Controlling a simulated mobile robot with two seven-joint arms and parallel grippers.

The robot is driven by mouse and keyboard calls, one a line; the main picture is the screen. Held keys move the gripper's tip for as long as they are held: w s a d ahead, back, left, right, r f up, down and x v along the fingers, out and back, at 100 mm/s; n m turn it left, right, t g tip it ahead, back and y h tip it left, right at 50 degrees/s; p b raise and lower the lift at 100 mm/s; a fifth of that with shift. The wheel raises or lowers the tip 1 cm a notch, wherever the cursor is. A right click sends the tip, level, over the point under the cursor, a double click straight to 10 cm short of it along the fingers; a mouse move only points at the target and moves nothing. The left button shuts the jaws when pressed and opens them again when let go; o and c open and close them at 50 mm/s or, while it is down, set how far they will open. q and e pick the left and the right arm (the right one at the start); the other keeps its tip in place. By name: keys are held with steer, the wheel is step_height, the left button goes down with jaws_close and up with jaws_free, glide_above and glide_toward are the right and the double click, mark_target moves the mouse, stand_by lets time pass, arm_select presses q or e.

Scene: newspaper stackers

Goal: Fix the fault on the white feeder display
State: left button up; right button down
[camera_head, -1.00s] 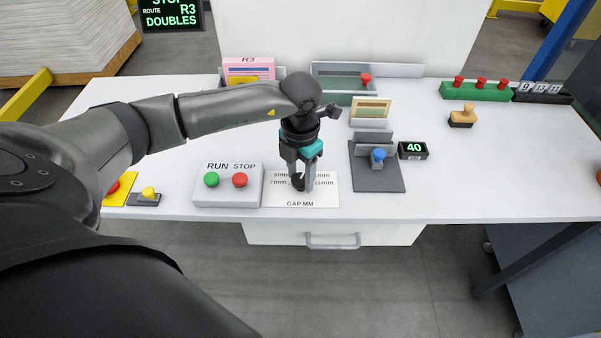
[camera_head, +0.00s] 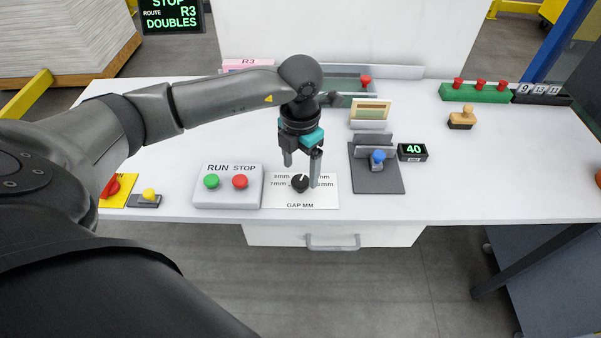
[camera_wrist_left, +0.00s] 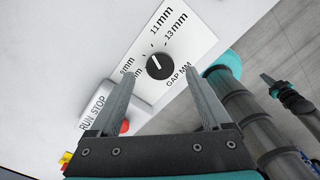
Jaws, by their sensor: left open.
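The display (camera_head: 172,16) at the top left of the head view is black with green text: STOP, ROUTE R3, DOUBLES. A round black knob (camera_head: 299,184) with a white pointer sits on the white GAP MM plate (camera_head: 330,203). The knob also shows in the left wrist view (camera_wrist_left: 159,68); its pointer lies on the 9mm–11mm side, but I cannot tell the exact mark. My left gripper (camera_head: 302,176) is open above the knob, apart from it. A red STOP button (camera_head: 240,181) and green RUN button (camera_head: 212,181) are on a white box.
A yellow button (camera_head: 149,193) and a red switch on a yellow plate (camera_head: 110,187) are at the left. A blue knob (camera_head: 378,155) and a display reading 40 (camera_head: 412,152) are at the right. A stamp (camera_head: 462,117) stands farther right. Much of the tabletop is clear.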

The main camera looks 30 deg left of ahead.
mark_target(300, 180)
arm_select(q)
step_height(300, 180, up, 12)
steer(key=shift+p, duration=0.3)
stand_by(0.3)
